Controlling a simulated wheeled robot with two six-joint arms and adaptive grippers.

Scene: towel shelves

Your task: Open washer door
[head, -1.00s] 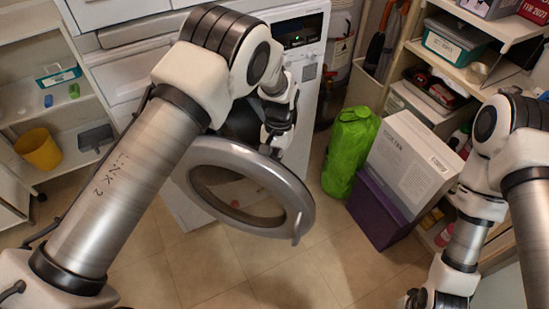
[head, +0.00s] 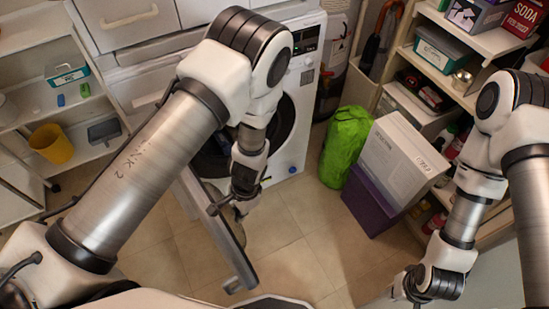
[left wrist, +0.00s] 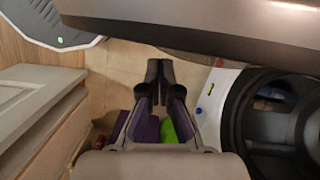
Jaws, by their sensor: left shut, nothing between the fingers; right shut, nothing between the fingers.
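The white washer (head: 291,150) stands at the back centre, its round opening uncovered and partly hidden by my left arm. Its grey door (head: 218,238) stands swung far out to the left, seen nearly edge-on. My left gripper (head: 240,208) is shut and empty, pointing down beside the door on the opening side. In the left wrist view, the shut fingers (left wrist: 160,75) are close to the door (left wrist: 210,22), which crosses the top; whether they touch is unclear. The dark drum opening (left wrist: 275,115) is at the right. My right gripper (head: 408,292) is shut and empty, low at right.
A green bag (head: 346,148), a white box (head: 402,158) and a purple box (head: 374,205) stand right of the washer. Shelves (head: 478,88) line the right side. A yellow bin (head: 51,144) sits on the left shelf. The tiled floor in the middle is clear.

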